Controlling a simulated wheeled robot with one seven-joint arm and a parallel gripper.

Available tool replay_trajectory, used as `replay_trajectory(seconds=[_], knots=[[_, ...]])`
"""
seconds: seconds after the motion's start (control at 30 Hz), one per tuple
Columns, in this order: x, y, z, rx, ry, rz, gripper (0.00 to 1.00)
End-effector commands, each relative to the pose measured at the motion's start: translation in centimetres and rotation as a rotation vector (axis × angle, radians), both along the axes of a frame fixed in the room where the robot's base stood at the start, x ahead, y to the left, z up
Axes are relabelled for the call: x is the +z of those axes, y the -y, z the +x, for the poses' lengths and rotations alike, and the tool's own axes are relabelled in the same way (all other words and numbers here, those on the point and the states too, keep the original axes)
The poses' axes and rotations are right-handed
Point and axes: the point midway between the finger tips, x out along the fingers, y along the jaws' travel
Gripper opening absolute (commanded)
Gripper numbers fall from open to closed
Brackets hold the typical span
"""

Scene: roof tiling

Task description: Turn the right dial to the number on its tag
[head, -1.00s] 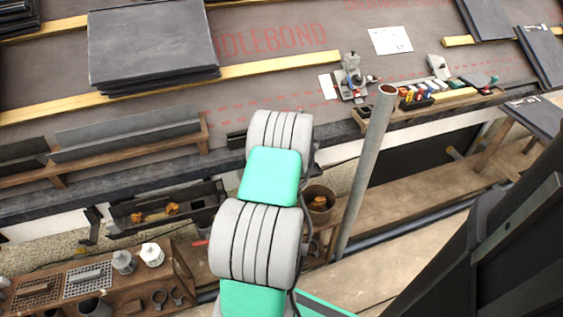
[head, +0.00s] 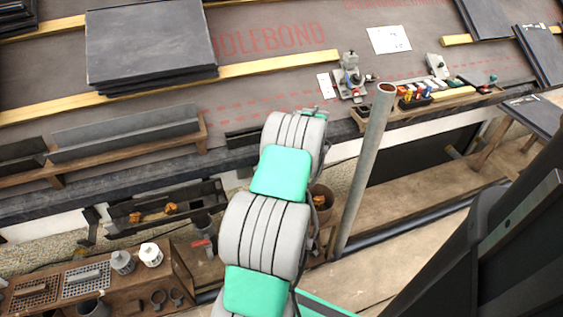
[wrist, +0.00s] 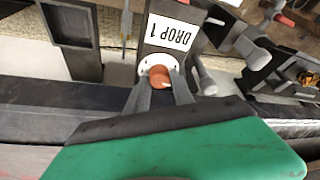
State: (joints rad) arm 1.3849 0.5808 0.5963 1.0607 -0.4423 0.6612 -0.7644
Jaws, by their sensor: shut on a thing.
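In the wrist view, an orange-red dial knob (wrist: 160,77) sits on a round white dial plate (wrist: 144,69). In the head view, my arm hides the gripper and the dial. I cannot tell from these frames whether this is the right dial.
In the head view, slate stacks (head: 150,45) lie on the roof, and a grey post (head: 364,170) stands right of my arm. A shelf with bottles (head: 150,254) is at lower left. Grey brackets and hardware (wrist: 257,50) are close to the right of my fingers in the wrist view.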

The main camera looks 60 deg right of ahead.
Motion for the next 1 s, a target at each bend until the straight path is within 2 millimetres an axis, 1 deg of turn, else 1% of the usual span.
replay_trajectory(seconds=[0.17, 0.2, 0.3, 0.57, 0.67, 0.8, 0.9, 1.0], knots=[[-0.1, -0.1, 0.0, -0.001, -0.001, 0.002, 0.0], [-0.1, -0.1, 0.0, -0.001, 0.0, 0.002, 0.29], [-0.1, -0.1, 0.0, -0.001, 0.0, 0.002, 0.37], [0.2, 0.0, -0.1, -0.002, 0.0, 0.001, 0.37], [1.5, -0.1, -0.5, -0.003, 0.0, -0.001, 0.37], [4.4, -0.4, -1.6, -0.004, 0.0, -0.002, 0.37], [6.0, -0.7, -2.3, -0.003, 0.0, 0.0, 0.37], [7.0, -0.9, -2.7, -0.001, 0.0, 0.002, 0.37]])
